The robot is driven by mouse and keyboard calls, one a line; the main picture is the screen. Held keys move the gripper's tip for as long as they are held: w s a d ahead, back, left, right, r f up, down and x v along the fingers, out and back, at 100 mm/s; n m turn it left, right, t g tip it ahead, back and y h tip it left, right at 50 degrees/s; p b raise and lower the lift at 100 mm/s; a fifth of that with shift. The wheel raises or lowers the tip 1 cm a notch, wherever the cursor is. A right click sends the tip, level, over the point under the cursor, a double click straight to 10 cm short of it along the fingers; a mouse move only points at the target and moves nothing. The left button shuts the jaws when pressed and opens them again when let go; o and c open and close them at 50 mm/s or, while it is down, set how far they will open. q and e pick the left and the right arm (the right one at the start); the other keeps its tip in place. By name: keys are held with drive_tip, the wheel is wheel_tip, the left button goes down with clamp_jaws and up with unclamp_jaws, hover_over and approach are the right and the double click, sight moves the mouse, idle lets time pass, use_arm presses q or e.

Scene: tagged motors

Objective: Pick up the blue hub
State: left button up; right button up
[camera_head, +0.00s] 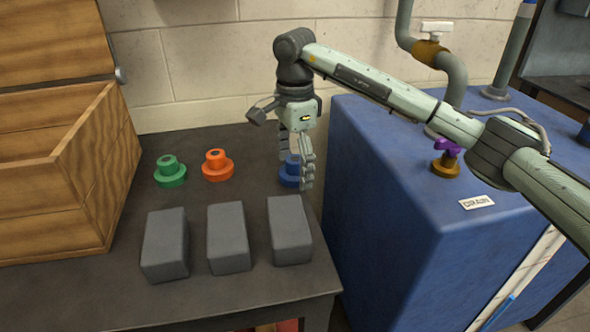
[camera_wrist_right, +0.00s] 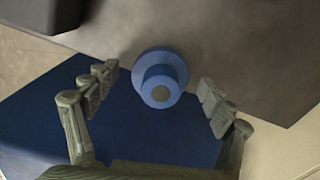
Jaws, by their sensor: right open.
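The blue hub (camera_head: 288,175) stands on the dark table behind the right grey block, partly hidden by my right gripper (camera_head: 296,170). In the right wrist view the blue hub (camera_wrist_right: 161,78) shows its flange and narrower top with a grey centre. My right gripper (camera_wrist_right: 158,92) is open there, with one finger on each side of the hub and a visible gap to both. The fingers do not touch it. My left gripper is not in view.
A green hub (camera_head: 170,172) and an orange hub (camera_head: 217,166) stand left of the blue one. Grey blocks (camera_head: 228,238) line the front of the table (camera_head: 215,292). A wooden crate (camera_head: 95,165) is at left; a large blue tank (camera_head: 385,190) stands close at right.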

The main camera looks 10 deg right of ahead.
drive_tip(key=c, duration=1.6)
drive_tip(key=shift+c, duration=0.3)
drive_tip(key=shift+r, duration=0.15)
